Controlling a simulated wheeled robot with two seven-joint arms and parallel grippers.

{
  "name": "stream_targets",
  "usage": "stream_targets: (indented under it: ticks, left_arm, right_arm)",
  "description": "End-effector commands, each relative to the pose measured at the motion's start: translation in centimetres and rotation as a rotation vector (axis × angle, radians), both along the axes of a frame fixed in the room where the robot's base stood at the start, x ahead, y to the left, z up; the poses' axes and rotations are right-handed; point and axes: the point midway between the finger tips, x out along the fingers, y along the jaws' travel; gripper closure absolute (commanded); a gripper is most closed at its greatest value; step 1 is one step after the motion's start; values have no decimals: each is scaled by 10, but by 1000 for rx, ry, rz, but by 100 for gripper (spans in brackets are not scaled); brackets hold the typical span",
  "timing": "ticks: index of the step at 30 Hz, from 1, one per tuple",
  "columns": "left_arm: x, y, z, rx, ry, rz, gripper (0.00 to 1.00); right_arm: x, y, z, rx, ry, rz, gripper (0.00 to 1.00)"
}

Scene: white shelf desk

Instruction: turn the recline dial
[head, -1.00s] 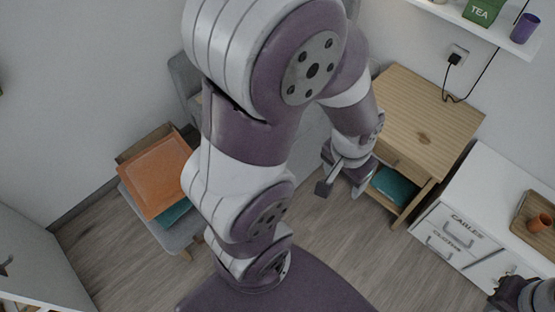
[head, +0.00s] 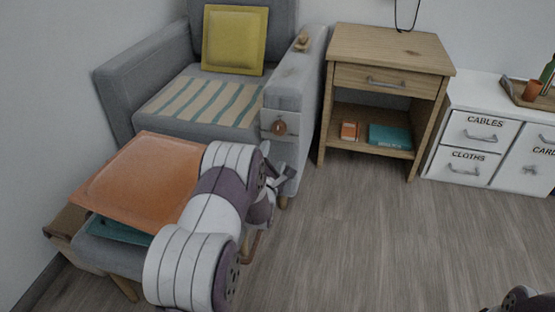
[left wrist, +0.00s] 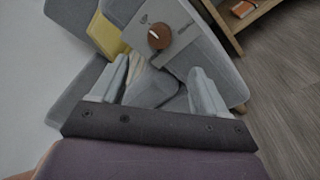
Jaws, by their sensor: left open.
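The recline dial (head: 279,127) is a round brown knob on a pale plate at the front of the grey armchair's right armrest (head: 290,90). In the left wrist view the dial (left wrist: 159,36) shows a white pointer mark and lies beyond the fingertips, roughly centred between them. My left gripper (head: 282,178) is low in front of that armrest, below the dial and apart from it. In the left wrist view the left gripper (left wrist: 160,75) is open with nothing between its fingers. Of my right arm only a cut-off part shows at the bottom right corner.
An ottoman with an orange cushion (head: 140,180) stands left of my left arm. A wooden side table (head: 390,48) stands right of the chair, with a white cabinet (head: 470,133) farther right. A yellow cushion (head: 235,40) is on the chair. The floor at right is clear.

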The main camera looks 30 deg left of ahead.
Motion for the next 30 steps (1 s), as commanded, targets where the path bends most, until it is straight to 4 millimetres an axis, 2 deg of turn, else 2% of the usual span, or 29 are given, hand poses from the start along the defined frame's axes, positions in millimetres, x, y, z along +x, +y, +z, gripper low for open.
stream_targets:
  ticks: [1, 5, 12, 16, 21, 28, 29, 30]
  left_arm:
    - [3, 2, -6, -9, -16, 2, 26]
    - [23, 10, -6, -15, -27, 4, 26]
    - [81, 31, -8, -13, -23, 3, 26]
    - [104, 39, -6, -14, -22, 3, 26]
    - [118, 44, -2, -13, -19, 3, 26]
    - [119, 44, 0, -14, -18, 3, 26]
    - [119, 44, 0, -14, -18, 3, 29]
    - [119, 44, 0, -14, -18, 3, 42]
  right_arm:
    - [1, 0, -8, 0, -1, 0, 100]
    - [1, 0, -21, 0, -2, 0, 100]
    - [0, 0, -58, 0, -1, 0, 100]
    - [0, 0, -70, 0, 0, 0, 100]
    - [0, 0, -75, 0, -1, 0, 100]
    - [0, 0, -74, 0, -1, 0, 100]
    - [0, 0, -74, 0, -1, 0, 100]
    - [0, 0, -74, 0, -1, 0, 100]
